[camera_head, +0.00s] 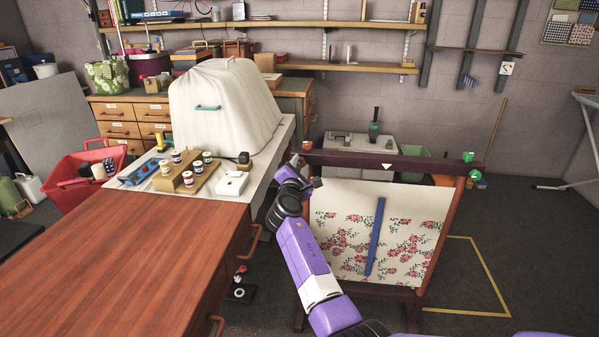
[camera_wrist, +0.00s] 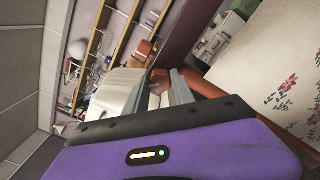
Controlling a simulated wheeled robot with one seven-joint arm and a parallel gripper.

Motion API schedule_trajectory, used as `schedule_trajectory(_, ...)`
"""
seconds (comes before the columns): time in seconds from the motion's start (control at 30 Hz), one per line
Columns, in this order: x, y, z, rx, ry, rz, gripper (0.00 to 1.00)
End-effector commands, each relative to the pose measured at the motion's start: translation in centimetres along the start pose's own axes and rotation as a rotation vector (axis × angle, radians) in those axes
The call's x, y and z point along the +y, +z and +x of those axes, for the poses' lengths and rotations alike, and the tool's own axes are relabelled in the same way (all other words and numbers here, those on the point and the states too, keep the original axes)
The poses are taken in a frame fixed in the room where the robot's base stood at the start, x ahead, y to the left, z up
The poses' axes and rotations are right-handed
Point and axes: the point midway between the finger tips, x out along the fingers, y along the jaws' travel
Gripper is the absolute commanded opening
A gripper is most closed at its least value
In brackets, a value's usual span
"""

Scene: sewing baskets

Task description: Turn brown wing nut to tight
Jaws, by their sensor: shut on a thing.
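The brown wing nut (camera_wrist: 158,78) shows as a small reddish-brown piece between my fingertips in the wrist view. My gripper (camera_wrist: 165,84) is shut on it. In the head view, my gripper (camera_head: 301,166) is at the left end of the dark red top bar (camera_head: 400,162) of a fabric frame. The wing nut is hidden or too small to make out there. The flowered cloth (camera_head: 345,235) hangs in the frame below the bar, with a blue strip (camera_head: 375,237) down its middle.
A wooden table (camera_head: 120,255) is at the left, beside my arm. A white-topped bench behind it holds a covered machine (camera_head: 222,105) and several jars. A red basket (camera_head: 72,172) is further left. Green pieces (camera_head: 468,157) sit at the bar's right end. The floor right of the frame is open.

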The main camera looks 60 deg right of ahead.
Motion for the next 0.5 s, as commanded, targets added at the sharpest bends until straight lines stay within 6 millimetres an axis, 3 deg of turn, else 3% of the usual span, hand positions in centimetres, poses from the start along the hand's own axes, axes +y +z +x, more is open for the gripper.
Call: schedule_trajectory(0.5,-0.47,-0.35,-0.02,-0.001,-0.001,0.490,0.00)
